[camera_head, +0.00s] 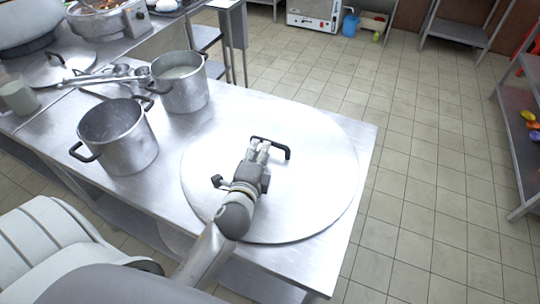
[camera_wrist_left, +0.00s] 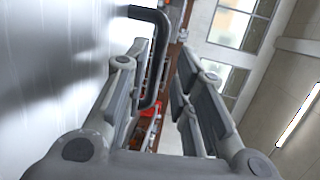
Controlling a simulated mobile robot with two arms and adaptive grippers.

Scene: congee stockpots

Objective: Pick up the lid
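The large round metal lid (camera_head: 325,190) lies flat on the steel table, with a black bar handle (camera_head: 272,146) standing up from it. My left gripper (camera_head: 260,145) is over the lid at the handle, its fingers pointing toward the back. In the left wrist view, the two fingers (camera_wrist_left: 160,90) are apart, and the black handle (camera_wrist_left: 152,60) shows in the gap between them, closer to the left finger. The lid's shiny surface (camera_wrist_left: 50,70) fills the left of that view. My right gripper is not in view.
An empty-looking pot (camera_head: 118,140) and a pot with pale contents (camera_head: 182,82) stand left of the lid on the table (camera_head: 165,205). Tiled floor is open to the right.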

